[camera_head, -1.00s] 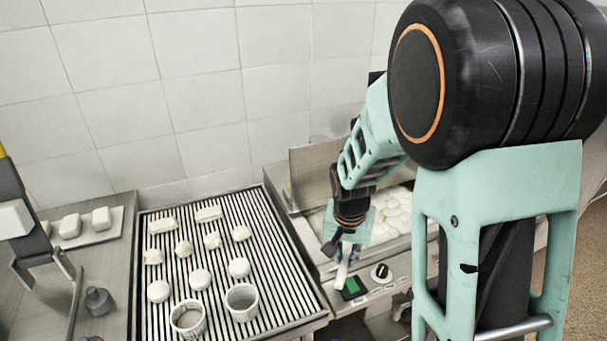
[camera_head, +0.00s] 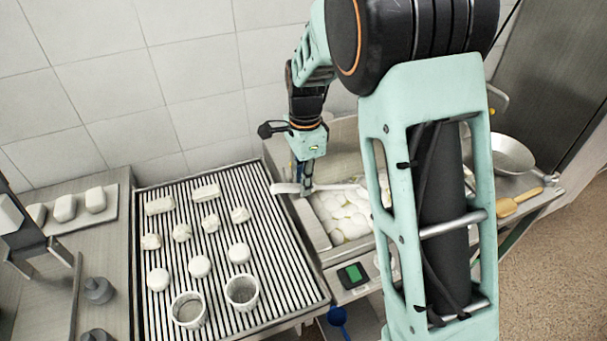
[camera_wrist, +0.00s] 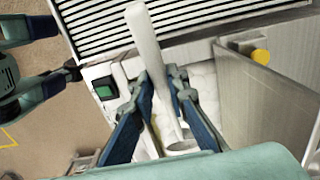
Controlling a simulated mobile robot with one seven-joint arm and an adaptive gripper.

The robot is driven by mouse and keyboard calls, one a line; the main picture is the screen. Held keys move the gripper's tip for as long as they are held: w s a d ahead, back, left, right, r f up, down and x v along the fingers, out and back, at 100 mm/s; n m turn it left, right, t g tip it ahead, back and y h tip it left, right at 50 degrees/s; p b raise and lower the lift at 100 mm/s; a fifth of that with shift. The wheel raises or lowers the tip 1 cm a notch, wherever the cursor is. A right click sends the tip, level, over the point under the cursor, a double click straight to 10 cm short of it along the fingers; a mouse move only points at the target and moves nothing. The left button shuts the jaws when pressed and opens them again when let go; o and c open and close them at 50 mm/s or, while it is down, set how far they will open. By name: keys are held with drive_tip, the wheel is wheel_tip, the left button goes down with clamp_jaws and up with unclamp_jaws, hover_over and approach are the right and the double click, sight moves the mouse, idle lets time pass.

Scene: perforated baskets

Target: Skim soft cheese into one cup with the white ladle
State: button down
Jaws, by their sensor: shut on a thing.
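My gripper (camera_head: 306,184) is shut on the handle of the white ladle (camera_head: 286,188), above the left edge of the vat. In the wrist view the ladle handle (camera_wrist: 144,38) runs up between the two blue fingers (camera_wrist: 160,105). The ladle's bowl end is largely hidden in the head view by my arm. Soft cheese (camera_head: 345,212) lies in white lumps in the metal vat (camera_head: 317,232). Two white perforated cups, a left cup (camera_head: 188,310) and a right cup (camera_head: 241,293), stand upright on the slatted rack, left of my gripper.
The slatted rack (camera_head: 222,255) also bears several white cheeses (camera_head: 199,266). A tray with white blocks (camera_head: 65,208) and grey weights (camera_head: 98,290) are at the left. A pan (camera_head: 510,155) and a yellow-handled tool (camera_head: 520,201) lie on the right counter.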

drive_tip(key=shift+f+b, duration=3.2)
drive_tip(key=shift+f, duration=3.3)
drive_tip(key=shift+r, duration=0.1)
drive_tip(key=shift+r+t+h+p, duration=0.2)
drive_tip(key=shift+r+h+p, duration=0.35)
drive_tip(key=shift+r+p, duration=2.15)
drive_tip(key=shift+r+t+h+p, duration=0.2)
drive_tip(key=shift+r+h+p, duration=0.3)
drive_tip(key=shift+r, duration=4.4)
